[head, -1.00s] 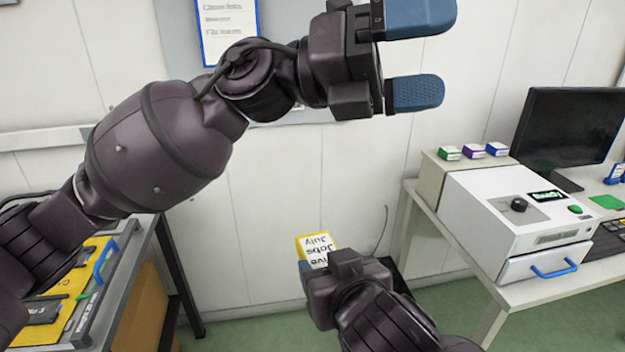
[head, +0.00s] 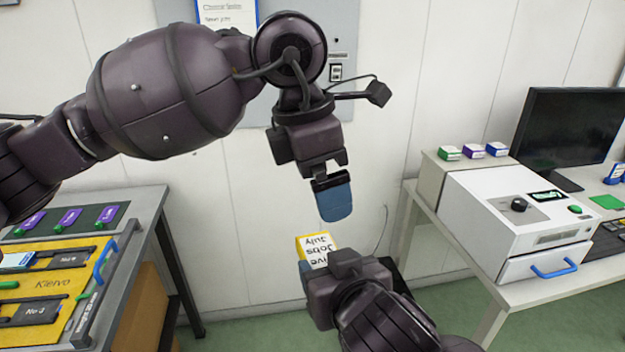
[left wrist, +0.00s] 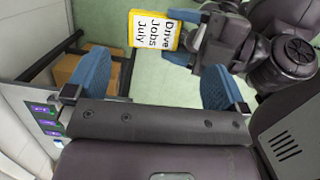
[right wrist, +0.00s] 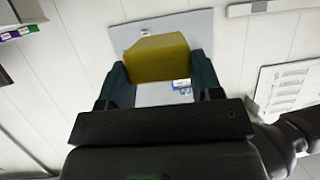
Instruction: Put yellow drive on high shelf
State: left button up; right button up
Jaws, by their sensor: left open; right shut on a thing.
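The yellow drive (head: 316,250) has a white label reading "Drive Jobs July". My right gripper (head: 318,270) is shut on it, low in the middle of the head view. In the right wrist view the yellow drive (right wrist: 157,57) sits between the two blue fingers. My left gripper (head: 333,197) is above the drive, pointing down, apart from it. In the left wrist view its blue fingers are spread with nothing between them, and the drive (left wrist: 153,32) lies beyond them. I cannot make out a high shelf for certain.
A bench with a yellow board (head: 50,285) and purple-labelled items stands at the left. At the right, a desk holds a white machine (head: 515,215), a monitor (head: 570,125) and several small boxes (head: 473,152). Green floor lies between the two. A grey panel is on the back wall.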

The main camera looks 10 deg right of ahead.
aim_at(324, 249)
pick_arm(q)
jog(key=shift+y, duration=0.3)
jog(key=f, duration=1.2)
jog(key=shift+w+d, duration=0.2)
jog(key=shift+d, duration=0.1)
jog(key=c, duration=0.5)
jog(key=shift+c, duration=0.9)
pick_arm(e)
jog(key=o, duration=1.1)
